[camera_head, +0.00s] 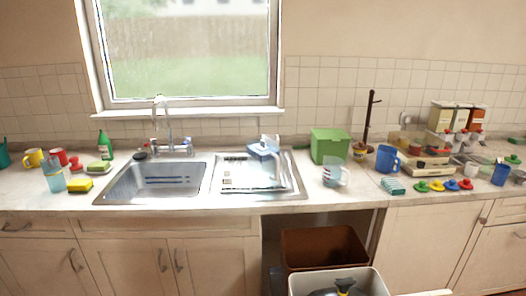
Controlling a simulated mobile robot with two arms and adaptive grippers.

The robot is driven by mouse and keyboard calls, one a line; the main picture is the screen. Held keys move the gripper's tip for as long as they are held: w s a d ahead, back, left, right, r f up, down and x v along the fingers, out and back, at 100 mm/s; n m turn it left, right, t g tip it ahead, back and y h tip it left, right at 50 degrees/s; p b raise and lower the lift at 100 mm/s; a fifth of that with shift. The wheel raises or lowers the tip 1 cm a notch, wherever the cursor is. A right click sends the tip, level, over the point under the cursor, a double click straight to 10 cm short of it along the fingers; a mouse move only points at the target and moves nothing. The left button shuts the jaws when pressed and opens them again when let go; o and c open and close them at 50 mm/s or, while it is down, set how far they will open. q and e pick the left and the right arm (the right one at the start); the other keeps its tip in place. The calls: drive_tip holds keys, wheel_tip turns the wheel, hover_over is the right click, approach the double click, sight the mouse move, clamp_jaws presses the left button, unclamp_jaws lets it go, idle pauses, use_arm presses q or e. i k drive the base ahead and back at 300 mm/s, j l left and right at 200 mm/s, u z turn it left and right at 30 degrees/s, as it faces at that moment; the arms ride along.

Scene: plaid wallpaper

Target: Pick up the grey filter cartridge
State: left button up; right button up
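I cannot pick out a grey filter cartridge with certainty in the head view. A clear pitcher with a blue-grey lid (262,150) stands on the drainboard (232,184) right of the sink; it looks like a water filter jug, and its inside is too small to make out. Neither of my grippers is in view.
The sink (150,182) is left of the drainboard. A green box (328,143), a measuring jug (335,175) and a blue mug (387,158) stand to the right. Below, a brown bin (322,246) and a white bin (372,282) sit under the open counter.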

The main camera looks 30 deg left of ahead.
sight(262, 146)
drive_tip(key=i+j+z, duration=0.2)
drive_tip(key=j, duration=0.5)
drive_tip(key=j+z, duration=0.15)
drive_tip(key=j, duration=0.55)
drive_tip(key=k, duration=0.05)
